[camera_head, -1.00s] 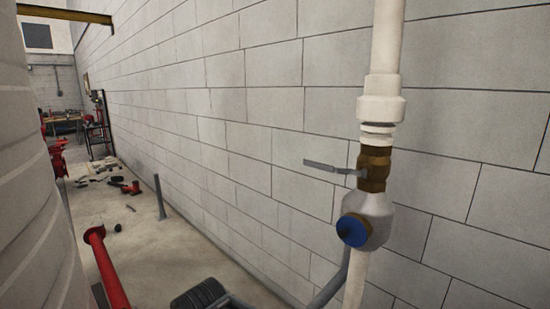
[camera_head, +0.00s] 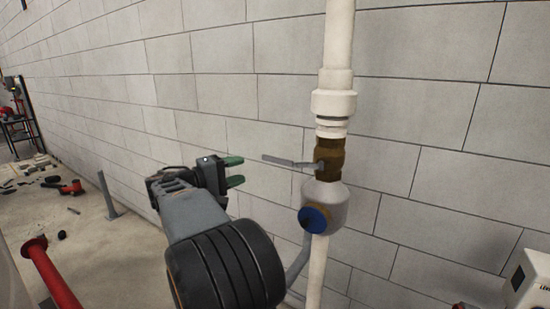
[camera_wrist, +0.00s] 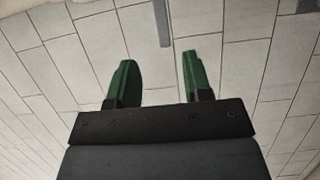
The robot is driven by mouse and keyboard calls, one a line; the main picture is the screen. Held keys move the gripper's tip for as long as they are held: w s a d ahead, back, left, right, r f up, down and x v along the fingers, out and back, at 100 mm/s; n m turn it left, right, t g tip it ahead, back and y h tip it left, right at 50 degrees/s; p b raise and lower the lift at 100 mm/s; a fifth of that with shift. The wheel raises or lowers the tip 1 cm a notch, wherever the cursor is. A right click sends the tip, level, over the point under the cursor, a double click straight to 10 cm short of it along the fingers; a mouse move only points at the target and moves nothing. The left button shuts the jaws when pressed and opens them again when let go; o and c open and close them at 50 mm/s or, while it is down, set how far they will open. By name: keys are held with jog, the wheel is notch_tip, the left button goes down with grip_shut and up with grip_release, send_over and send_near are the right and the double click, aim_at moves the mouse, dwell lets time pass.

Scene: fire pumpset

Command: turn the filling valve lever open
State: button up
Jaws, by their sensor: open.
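The filling valve lever (camera_head: 289,162) is a flat grey handle that sticks out to the left, nearly level, from the brass valve body (camera_head: 330,158) on the white vertical pipe. In the wrist view the lever (camera_wrist: 161,22) shows as a grey bar at the top, ahead of and between the fingertips in picture terms. My gripper (camera_head: 238,171) has green fingers and is left of the lever's free end, apart from it. It also shows in the wrist view (camera_wrist: 156,58), open with nothing between the fingers.
A white fitting with a blue cap (camera_head: 314,219) sits below the valve. The block wall (camera_head: 420,150) is close behind the pipe. A red pipe (camera_head: 52,272) is at lower left, with scattered tools (camera_head: 65,187) on the floor. A white box (camera_head: 528,275) is at lower right.

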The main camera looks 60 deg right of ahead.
aim_at(274, 160)
jog(key=p+x, duration=0.3)
jog(key=x, duration=0.9)
jog(key=shift+s+d+p, duration=0.15)
jog(key=shift+d+p, duration=0.15)
jog(key=shift+c, duration=0.4)
grip_shut()
jog(key=shift+r, duration=0.1)
